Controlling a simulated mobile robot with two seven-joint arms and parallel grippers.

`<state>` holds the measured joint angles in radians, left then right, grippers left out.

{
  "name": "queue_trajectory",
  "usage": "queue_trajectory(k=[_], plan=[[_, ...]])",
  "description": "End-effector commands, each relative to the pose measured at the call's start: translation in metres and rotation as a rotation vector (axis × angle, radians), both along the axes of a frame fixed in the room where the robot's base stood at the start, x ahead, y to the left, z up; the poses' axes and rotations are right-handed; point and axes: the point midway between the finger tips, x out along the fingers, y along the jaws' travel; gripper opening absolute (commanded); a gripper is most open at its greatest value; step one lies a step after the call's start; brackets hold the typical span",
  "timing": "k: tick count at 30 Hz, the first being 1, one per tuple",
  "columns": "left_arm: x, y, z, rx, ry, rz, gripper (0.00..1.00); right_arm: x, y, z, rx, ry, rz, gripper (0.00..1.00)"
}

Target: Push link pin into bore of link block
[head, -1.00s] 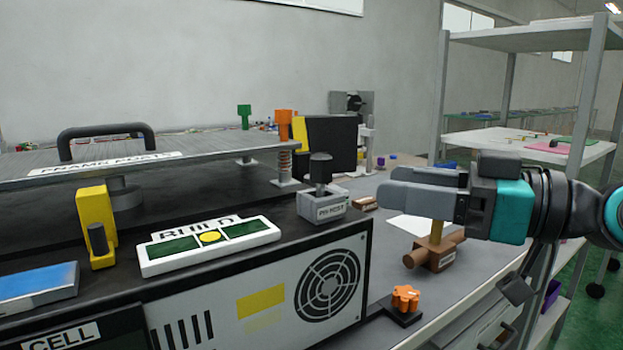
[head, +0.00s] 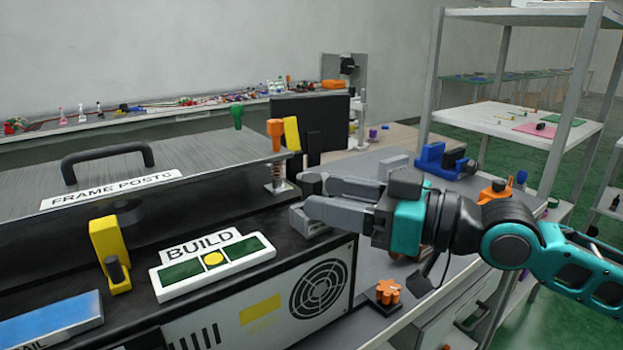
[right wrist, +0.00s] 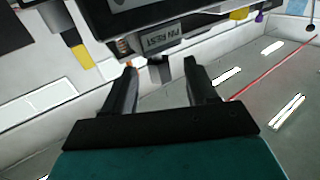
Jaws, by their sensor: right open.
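The dark grey link pin (head: 311,183) stands upright in the small grey pin rest (head: 298,217). My right gripper (head: 316,196) is open, with its fingertips at the pin. In the right wrist view the labelled pin rest (right wrist: 163,40) lies just beyond the two spread fingers (right wrist: 160,68). The pin shows there only as a dark shape between the fingertips, and I cannot tell whether a finger touches it. The brown link block (head: 396,254) on the grey bench is mostly hidden behind my right gripper. My left gripper is not in view.
A white BUILD panel (head: 213,264) and a yellow post (head: 108,250) stand on the black machine top. An orange-topped spring post (head: 276,160) and a dark screen (head: 308,125) are behind the pin rest. An orange knob (head: 388,291) sits near the bench's front edge.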

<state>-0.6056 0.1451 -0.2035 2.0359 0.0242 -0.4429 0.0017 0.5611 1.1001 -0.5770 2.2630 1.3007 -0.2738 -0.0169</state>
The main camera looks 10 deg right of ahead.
Motion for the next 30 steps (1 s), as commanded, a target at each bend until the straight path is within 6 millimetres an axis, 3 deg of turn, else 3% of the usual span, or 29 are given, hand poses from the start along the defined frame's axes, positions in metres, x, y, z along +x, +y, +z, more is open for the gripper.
queue_trajectory(k=[8, 19, 30], plan=[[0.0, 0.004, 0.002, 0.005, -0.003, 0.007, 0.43, 0.007, 0.009, 0.003, 0.002, 0.0, 0.0, 0.57], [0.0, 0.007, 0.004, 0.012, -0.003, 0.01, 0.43, 0.033, 0.04, 0.006, 0.002, 0.001, 0.0, 0.57], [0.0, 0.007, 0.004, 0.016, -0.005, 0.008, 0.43, 0.036, 0.044, 0.005, -0.001, 0.0, -0.002, 0.56]])
